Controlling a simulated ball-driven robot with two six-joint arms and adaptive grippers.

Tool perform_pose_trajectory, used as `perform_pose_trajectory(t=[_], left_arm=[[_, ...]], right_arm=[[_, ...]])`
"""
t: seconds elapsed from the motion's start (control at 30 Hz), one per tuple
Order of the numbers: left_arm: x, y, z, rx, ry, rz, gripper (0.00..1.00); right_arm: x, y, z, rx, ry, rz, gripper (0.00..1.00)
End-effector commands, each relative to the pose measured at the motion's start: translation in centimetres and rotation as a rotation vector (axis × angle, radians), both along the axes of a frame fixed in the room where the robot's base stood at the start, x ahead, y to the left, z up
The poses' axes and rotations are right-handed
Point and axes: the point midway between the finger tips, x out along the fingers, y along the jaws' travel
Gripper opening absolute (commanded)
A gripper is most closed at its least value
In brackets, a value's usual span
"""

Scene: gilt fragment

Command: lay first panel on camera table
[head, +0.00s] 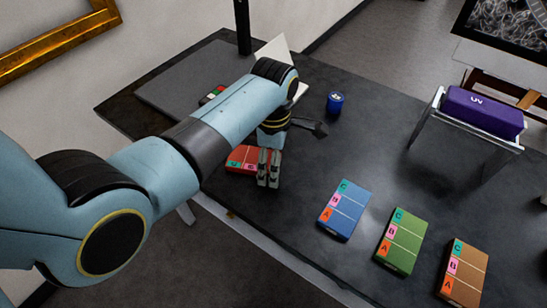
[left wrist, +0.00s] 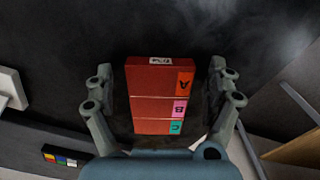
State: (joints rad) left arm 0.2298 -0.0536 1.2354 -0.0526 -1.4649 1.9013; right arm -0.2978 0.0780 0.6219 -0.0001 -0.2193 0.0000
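A red panel (head: 241,158) with coloured letter tabs lies on the dark table (head: 310,190) near its front left edge, partly hidden by my gripper. In the left wrist view the red panel (left wrist: 150,100) lies between the fingers, with tabs A, B and C along its right side. My left gripper (head: 268,168) reaches down over the panel's right part. It is open, and the left wrist view shows its fingers (left wrist: 160,98) on both sides with a narrow gap to the panel. My right gripper is not in view.
Blue (head: 343,210), green (head: 400,241) and brown (head: 464,272) panels lie in a row to the right. A blue cylinder (head: 335,103) stands behind. A purple box (head: 482,112) rests on a metal stand. A grey mat (head: 180,85) and a black post (head: 242,25) are at the back left.

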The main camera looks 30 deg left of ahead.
Motion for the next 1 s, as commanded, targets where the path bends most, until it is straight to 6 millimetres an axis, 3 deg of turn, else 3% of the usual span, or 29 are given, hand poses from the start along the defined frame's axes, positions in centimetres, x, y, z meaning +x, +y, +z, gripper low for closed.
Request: perform_pose_trajectory(t=[0.3,0.73,1.0], left_arm=[[0.1,0.0,0.9,0.0,-0.002,0.0,0.88],[0.1,0.0,9.8,-0.001,-0.004,0.0,0.88],[0.1,0.0,12.2,-0.001,0.0,-0.001,0.88]], right_arm=[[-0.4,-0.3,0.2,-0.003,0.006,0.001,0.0],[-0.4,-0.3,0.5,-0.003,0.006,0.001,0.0],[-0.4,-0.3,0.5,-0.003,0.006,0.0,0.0]])
